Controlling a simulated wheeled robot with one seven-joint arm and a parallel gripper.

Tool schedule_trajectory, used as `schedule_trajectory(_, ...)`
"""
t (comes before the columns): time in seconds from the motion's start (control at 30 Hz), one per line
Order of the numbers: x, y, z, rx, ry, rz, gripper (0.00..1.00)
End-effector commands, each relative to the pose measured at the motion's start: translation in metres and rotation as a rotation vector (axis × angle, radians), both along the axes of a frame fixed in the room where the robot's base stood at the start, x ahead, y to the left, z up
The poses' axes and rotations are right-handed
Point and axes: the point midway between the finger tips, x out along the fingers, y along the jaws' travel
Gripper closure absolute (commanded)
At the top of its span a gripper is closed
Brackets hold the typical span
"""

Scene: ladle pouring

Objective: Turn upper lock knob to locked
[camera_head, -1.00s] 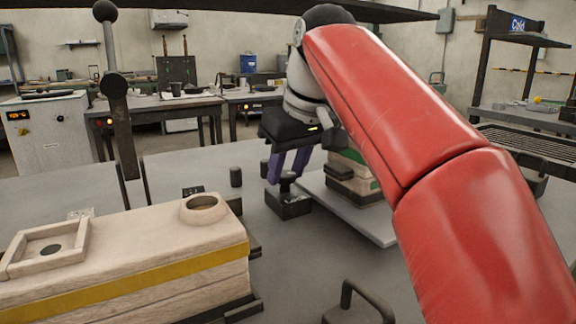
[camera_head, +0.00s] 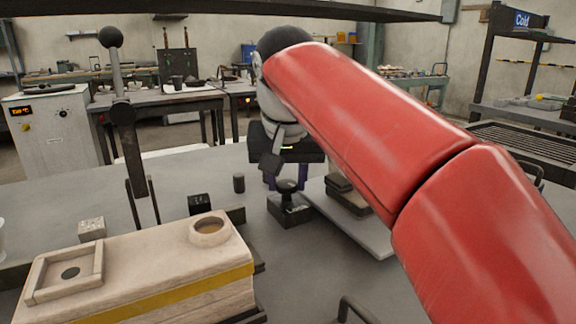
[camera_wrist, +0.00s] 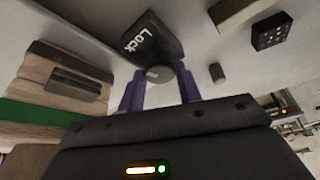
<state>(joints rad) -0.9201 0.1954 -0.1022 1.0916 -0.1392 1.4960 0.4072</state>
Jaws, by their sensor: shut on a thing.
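The lock knob (camera_head: 288,187) is dark and round-topped, on a black block (camera_head: 290,213) on the grey table. In the wrist view the block (camera_wrist: 152,38) carries the white word "Lock", and the knob's grey round top (camera_wrist: 158,74) shows between two purple fingers. My gripper (camera_wrist: 160,92) is shut on the knob, with one finger on either side. In the head view my gripper (camera_head: 287,180) is at the knob, partly hidden by it. The knob's pointing direction cannot be told.
A beige mould with a yellow band (camera_head: 150,280) stands at the front left. A small black post (camera_head: 239,183) stands left of the block. A flat grey plate (camera_head: 350,228) with stacked mould parts (camera_head: 347,197) lies to the right. An upright lever (camera_head: 122,115) rises at left.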

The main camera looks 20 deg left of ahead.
Motion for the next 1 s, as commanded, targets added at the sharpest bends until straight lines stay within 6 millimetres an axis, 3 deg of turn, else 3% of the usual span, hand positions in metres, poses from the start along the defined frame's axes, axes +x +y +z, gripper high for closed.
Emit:
schedule_trajectory(0.43, -0.0007, 0.0028, 0.0017, 0.002, 0.0, -0.256, 0.89)
schedule_trajectory(1.0, -0.0007, 0.003, 0.0006, 0.004, 0.0, -0.306, 0.89)
